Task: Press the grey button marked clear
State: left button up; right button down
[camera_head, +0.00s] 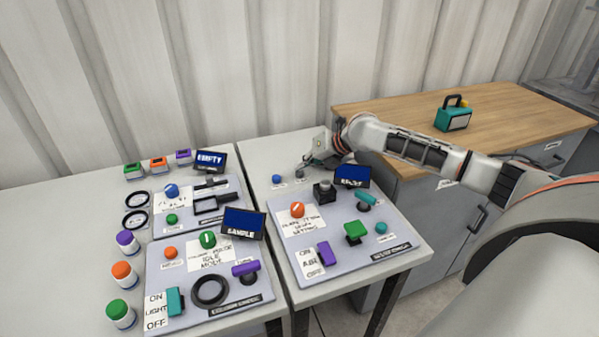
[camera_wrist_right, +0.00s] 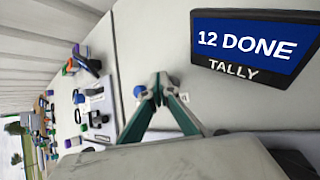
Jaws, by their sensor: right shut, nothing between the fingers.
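A small grey button (camera_head: 300,173) stands at the back of the right-hand table, with a small label at its foot too small to read. My right gripper (camera_head: 309,161) is right above or beside it, shut and empty. In the right wrist view the closed fingertips (camera_wrist_right: 157,88) point at the table top and seem to hide the grey button. I cannot tell whether the fingertips touch it. A blue button (camera_head: 276,178) stands just left of it and also shows beside the fingertips in the right wrist view (camera_wrist_right: 139,92). My left gripper is not in view.
A screen (camera_wrist_right: 256,44) reading "12 DONE" with "TALLY" below stands close to the gripper. A control board (camera_head: 395,232) with knobs and switches lies in front. More boards and colored jars (camera_head: 122,272) fill the left table. A wooden-topped cabinet (camera_head: 400,105) holds a teal device (camera_head: 454,117).

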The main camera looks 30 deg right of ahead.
aim_at(302, 172)
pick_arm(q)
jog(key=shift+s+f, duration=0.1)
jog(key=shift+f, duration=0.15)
pick_arm(e)
jog(key=shift+f, duration=0.4)
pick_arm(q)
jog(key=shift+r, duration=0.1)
pick_arm(e)
jog(key=shift+r, duration=0.1)
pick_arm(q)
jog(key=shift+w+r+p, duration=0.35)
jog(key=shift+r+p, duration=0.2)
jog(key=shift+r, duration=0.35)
pick_arm(e)
jog(key=shift+r, duration=0.9)
jog(key=shift+r+p, duration=0.65)
jog(key=shift+r, duration=0.3)
notch_tip(302, 172, up, 3)
jog(key=p, duration=0.2)
jog(key=shift+r+p, duration=0.15)
jog(key=shift+p, duration=0.2)
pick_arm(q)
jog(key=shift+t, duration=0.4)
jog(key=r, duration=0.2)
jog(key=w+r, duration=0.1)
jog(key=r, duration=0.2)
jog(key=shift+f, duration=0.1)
